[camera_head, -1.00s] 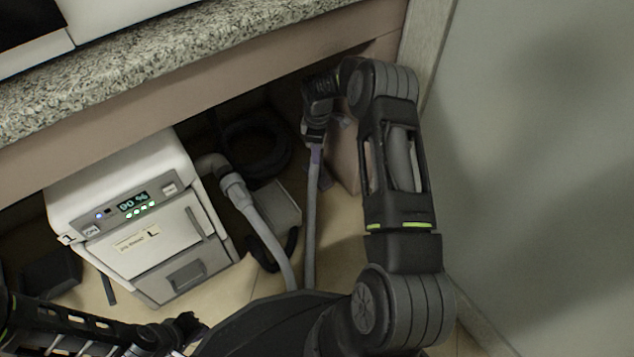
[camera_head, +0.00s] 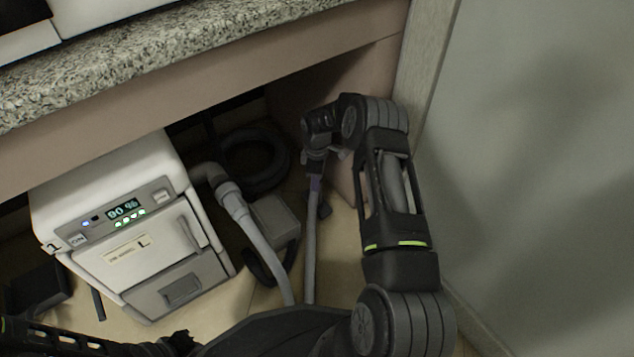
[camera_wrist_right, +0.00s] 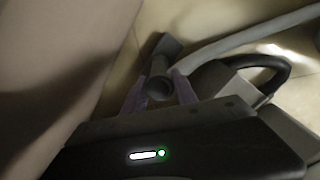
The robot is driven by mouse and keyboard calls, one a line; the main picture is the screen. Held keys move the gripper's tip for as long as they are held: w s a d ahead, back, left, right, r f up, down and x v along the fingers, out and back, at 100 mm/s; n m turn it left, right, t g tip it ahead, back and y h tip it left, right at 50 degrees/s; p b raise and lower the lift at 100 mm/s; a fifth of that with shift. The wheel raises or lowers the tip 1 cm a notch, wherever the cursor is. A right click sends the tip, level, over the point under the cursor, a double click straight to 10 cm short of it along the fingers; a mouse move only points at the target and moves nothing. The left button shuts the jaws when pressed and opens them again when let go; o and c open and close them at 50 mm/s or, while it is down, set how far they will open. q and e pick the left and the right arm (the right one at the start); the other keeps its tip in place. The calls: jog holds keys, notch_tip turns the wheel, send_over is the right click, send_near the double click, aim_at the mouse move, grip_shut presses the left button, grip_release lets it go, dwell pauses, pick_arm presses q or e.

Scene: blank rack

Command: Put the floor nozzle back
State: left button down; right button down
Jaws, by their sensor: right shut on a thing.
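My right gripper (camera_head: 316,184) reaches down under the counter, to the right of the white machine. In the right wrist view its purple fingers (camera_wrist_right: 160,92) are shut on the round grey neck of the floor nozzle (camera_wrist_right: 167,46). The nozzle's dark head extends beyond the fingertips. In the head view the dark head (camera_head: 325,207) shows small, just below the fingertips. I cannot tell whether it touches the floor. My left gripper (camera_head: 180,343) is at the lower left edge, partly cut off, and its jaws are unclear.
A white machine (camera_head: 125,225) with a lit display stands under the granite counter (camera_head: 180,50). Its grey hose (camera_head: 262,245) curves toward me. A grey box (camera_head: 275,215) with a black loop and a dark coil (camera_head: 250,160) lie nearby. A wall closes the right side.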

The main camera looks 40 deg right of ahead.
dwell(0.3)
jog(key=c, duration=1)
grip_release()
jog(key=shift+o, duration=0.2)
notch_tip(320, 180, up, 8)
jog(key=p, duration=0.3)
jog(key=shift+f+p, duration=0.15)
jog(key=shift+p, duration=0.25)
